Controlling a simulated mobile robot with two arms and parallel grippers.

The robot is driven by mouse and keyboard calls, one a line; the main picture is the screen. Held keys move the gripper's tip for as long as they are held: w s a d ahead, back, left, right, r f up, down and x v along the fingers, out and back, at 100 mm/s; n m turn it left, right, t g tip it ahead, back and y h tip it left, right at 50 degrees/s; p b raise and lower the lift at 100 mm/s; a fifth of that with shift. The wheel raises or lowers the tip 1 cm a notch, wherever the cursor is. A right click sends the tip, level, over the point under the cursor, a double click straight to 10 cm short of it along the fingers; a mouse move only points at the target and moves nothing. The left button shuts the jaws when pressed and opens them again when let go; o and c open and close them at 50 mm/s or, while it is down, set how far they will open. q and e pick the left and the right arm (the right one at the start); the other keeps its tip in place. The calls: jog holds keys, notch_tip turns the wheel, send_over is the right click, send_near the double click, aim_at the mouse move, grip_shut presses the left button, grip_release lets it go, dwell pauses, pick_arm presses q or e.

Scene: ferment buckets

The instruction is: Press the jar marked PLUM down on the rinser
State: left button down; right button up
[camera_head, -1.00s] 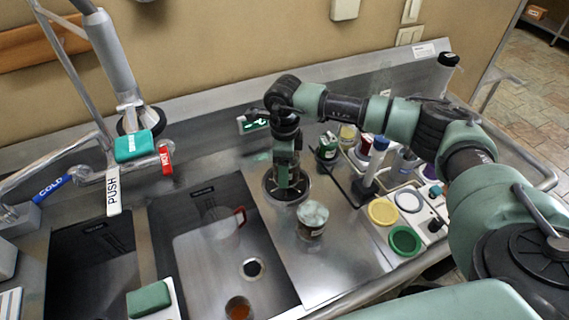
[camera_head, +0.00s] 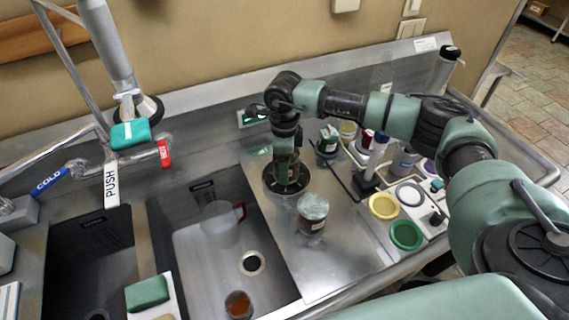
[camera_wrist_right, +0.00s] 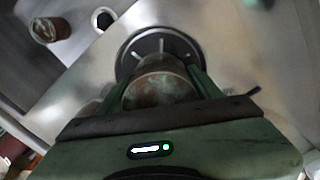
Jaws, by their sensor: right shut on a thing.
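My right gripper (camera_head: 287,178) points down over the round dark rinser (camera_head: 266,188), set in the steel counter. In the right wrist view its green fingers (camera_wrist_right: 158,88) are shut on a clear jar (camera_wrist_right: 155,94), with the spoked black rinser (camera_wrist_right: 128,60) directly behind it. I cannot tell whether the jar touches the rinser, and no PLUM marking is readable. A second jar (camera_head: 312,214), with a pale top and a small label, stands on the counter just right of and in front of the rinser. My left gripper is not in view.
Left of the rinser is a sink holding a clear jug (camera_head: 220,225) with a red handle and an amber-filled jar (camera_head: 238,304). On the right, yellow (camera_head: 384,205) and green (camera_head: 406,236) rings lie on a pale tray. A dark-topped bottle (camera_head: 446,68) stands at the back right.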

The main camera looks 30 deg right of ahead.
jog(key=shift+f+b, duration=0.9)
jog(key=shift+f, duration=0.15)
jog(key=shift+r, duration=0.15)
dwell(1.6)
jog(key=shift+r+p, duration=2.25)
jog(key=shift+r, duration=1.7)
